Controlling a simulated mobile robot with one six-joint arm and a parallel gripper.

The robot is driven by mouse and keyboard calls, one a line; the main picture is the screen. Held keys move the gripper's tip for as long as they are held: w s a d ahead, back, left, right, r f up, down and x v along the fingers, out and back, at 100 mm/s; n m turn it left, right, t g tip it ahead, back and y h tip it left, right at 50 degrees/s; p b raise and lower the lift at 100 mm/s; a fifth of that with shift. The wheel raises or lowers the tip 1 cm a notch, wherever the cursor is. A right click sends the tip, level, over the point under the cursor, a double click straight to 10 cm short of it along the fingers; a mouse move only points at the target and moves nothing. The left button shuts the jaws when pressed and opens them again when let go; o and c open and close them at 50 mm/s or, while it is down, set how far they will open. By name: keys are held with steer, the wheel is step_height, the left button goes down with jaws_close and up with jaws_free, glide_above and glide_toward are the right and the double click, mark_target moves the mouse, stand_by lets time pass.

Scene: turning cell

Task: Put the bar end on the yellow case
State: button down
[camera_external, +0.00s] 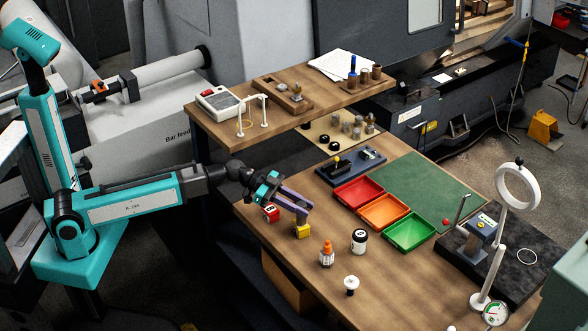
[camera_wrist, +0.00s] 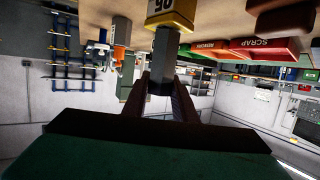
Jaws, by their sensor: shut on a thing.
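The yellow case (camera_external: 303,231) stands on the wooden bench, directly below my gripper (camera_external: 301,211). In the wrist view the picture is upside down, and the yellow case (camera_wrist: 172,15) shows at the top with dark digits on its face. My gripper (camera_wrist: 160,88) is shut on the grey, faceted bar end (camera_wrist: 159,76). The bar end's free end meets the yellow case in that view; I cannot tell whether they touch or a small gap is left. In the external view the fingers mostly hide the bar end.
A red case (camera_external: 271,215) stands just left of the yellow case. An orange-topped bottle (camera_external: 327,255), a black-and-white jar (camera_external: 359,240) and a white knob-like part (camera_external: 351,284) stand in front and right. Red (camera_external: 357,194), orange (camera_external: 383,212) and green (camera_external: 409,233) trays lie behind right.

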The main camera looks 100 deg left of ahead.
steer(key=shift+f, duration=0.1)
steer(key=c, duration=1.4)
jaws_free()
steer(key=shift+c, duration=0.2)
steer(key=s+a+b, duration=0.2)
steer(key=s+b, duration=0.2)
steer(key=s, duration=0.3)
steer(key=shift+s+r, duration=0.35)
steer(key=shift+r, duration=0.05)
steer(key=shift+b, duration=0.4)
steer(key=s+b, duration=0.1)
steer(key=b, duration=0.2)
steer(key=s+b, duration=0.1)
steer(key=b, duration=0.3)
steer(key=shift+a+b, duration=0.25)
steer(key=shift+b, duration=0.05)
